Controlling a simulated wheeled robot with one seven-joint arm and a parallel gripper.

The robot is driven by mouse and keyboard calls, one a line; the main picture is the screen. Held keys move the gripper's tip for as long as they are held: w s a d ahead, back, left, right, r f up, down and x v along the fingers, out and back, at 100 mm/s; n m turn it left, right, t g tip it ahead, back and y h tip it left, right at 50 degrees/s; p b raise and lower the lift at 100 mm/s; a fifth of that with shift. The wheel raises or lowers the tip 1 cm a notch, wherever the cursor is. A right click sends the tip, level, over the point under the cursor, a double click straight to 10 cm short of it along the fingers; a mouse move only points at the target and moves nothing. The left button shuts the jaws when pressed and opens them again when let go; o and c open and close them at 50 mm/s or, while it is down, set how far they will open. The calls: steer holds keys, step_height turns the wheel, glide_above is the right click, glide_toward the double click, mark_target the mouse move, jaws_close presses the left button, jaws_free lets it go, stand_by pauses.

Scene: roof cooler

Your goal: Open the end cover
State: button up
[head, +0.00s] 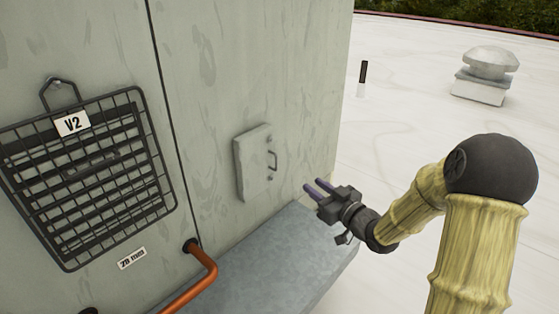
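The end cover (253,163) is a small pale grey panel on the wall of the big grey-green cooler housing. It looks shut, or nearly so; the exact gap at its edge is too small to tell. A thin dark handle (273,160) stands out on its right side. My gripper (314,188) is to the right of the cover and a little lower, apart from the handle. Its two purple-grey fingers point left toward the housing, with a gap between them and nothing held.
A grey metal ledge (285,255) runs below the cover. A wire grille (85,165) tagged V2 and an orange pipe (200,280) are at the left. A roof vent (486,75) and a short dark-topped post (362,78) stand behind. The pale roof at the right is mostly clear.

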steer(key=p, duration=0.6)
glide_toward(262, 168)
steer(key=w+a+r, duration=0.1)
steer(key=w+r, duration=0.2)
steer(key=w, duration=0.4)
steer(key=shift+w+a+r, duration=0.1)
steer(key=shift+r, duration=0.1)
jaws_close()
